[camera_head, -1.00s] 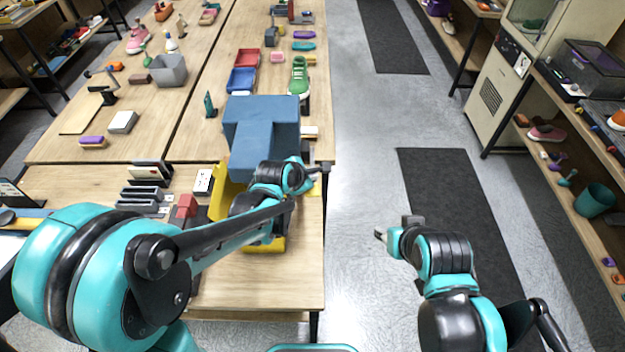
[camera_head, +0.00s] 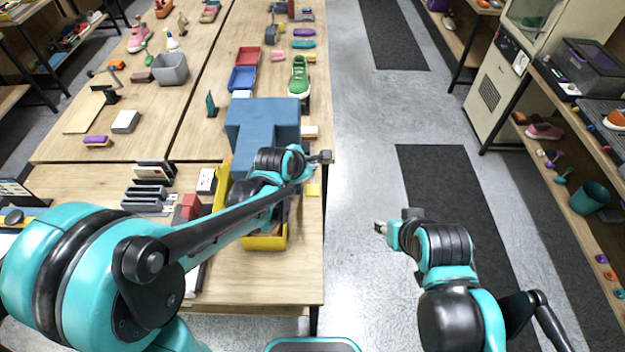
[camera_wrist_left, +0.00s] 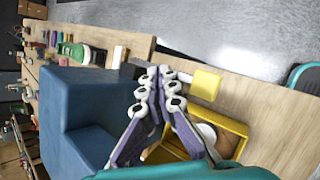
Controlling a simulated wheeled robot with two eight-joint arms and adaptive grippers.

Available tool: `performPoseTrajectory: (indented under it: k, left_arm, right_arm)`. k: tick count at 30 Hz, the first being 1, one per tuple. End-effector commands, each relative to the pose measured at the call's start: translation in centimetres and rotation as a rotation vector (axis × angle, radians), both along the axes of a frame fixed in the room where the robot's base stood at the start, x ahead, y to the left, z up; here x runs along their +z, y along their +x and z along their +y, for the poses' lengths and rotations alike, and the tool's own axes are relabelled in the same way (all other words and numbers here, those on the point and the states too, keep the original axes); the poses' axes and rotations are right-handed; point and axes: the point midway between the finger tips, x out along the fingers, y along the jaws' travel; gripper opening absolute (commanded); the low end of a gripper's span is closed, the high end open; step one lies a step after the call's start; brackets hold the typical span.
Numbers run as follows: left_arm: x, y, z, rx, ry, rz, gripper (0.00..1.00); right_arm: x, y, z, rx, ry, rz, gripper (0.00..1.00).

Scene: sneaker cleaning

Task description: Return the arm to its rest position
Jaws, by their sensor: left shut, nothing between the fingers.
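My left arm reaches in over the near table (camera_head: 285,285). Its gripper (camera_head: 322,157) is at the table's right edge, in front of the blue block-shaped stand (camera_head: 262,118). In the left wrist view the fingers (camera_wrist_left: 160,88) are together and empty, above the yellow bin (camera_wrist_left: 228,138) and beside the blue stand (camera_wrist_left: 85,115). My right arm is folded over the floor right of the table; its gripper (camera_head: 381,227) is small, and I cannot tell whether it is open.
A green sneaker (camera_head: 299,76) stands behind the blue stand. A yellow block (camera_head: 312,190) lies at the table's right edge. A grey bin (camera_head: 170,70) is at the far left. The aisle with dark mats (camera_head: 455,200) is free; shelves stand on the right.

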Motion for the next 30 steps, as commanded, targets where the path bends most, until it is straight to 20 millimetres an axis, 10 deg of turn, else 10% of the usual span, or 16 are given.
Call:
performPoseTrajectory:
  k: [23, 30]
  left_arm:
    - [-0.2, -0.1, 0.2, -0.007, 0.009, -0.004, 0.0]
    - [-1.1, -3.9, 4.6, -0.259, 0.296, -0.097, 0.0]
  right_arm:
    - [-0.3, 0.0, 0.0, 0.0, 0.0, 0.0, 0.4]
    - [-4.3, 0.0, 0.0, 0.0, 0.0, 0.0, 0.4]
